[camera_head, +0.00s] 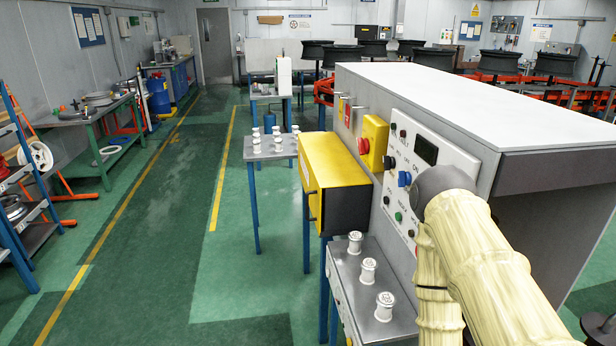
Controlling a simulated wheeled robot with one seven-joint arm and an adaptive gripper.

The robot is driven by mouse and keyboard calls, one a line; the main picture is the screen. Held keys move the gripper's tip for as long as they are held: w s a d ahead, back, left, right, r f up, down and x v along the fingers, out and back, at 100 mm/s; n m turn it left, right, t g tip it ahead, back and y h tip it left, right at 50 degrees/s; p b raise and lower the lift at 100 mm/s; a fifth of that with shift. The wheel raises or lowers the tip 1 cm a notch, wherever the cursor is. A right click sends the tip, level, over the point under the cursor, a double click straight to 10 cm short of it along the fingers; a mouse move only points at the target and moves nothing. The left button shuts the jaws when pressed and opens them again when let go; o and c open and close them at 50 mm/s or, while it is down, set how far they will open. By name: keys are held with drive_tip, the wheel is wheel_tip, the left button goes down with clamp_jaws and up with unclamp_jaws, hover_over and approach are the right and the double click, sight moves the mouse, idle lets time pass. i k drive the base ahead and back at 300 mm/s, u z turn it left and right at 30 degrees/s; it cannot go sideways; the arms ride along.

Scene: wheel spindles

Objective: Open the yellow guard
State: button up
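The yellow guard (335,158) is a box-like cover at the left end of the grey machine. Its yellow top and front faces show, and its near side is dark grey. A small dark handle (312,206) is on its front face. The guard looks closed, and its inside is hidden. My cream-sleeved arm is at the lower right, in front of the control panel and apart from the guard. My gripper cannot be made out in this view.
Below the guard, a metal table (343,262) holds white spindles (368,271). Another spindle table (262,153) stands behind. The green floor to the left is clear.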

sight(325, 162)
drive_tip(key=k, duration=0.35)
drive_tip(key=u, duration=0.85)
drive_tip(key=i, duration=1.1)
drive_tip(key=z, duration=0.1)
